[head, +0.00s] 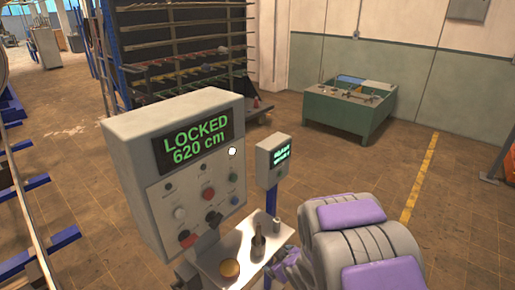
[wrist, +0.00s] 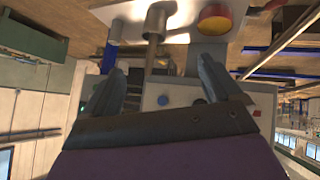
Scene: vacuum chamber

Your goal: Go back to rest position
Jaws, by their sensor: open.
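My gripper (wrist: 160,66) is open and empty, its two grey fingers apart in the wrist view. In the head view my grey and purple arm fills the lower right and hides part of the gripper. In front of it stands a grey control console (head: 140,135) with a display (head: 193,142) reading "LOCKED 620 cm", plus knobs and buttons. In the wrist view a metal cylinder (wrist: 157,22) and a red and yellow button (wrist: 214,20) show beyond the fingers.
A small display box (head: 272,160) on a blue post stands right of the console. Behind are a dark rack (head: 185,50) of rods and a green bench (head: 345,112). Brown tiled floor with a yellow line (head: 421,180) is open at right. Rails run along the left.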

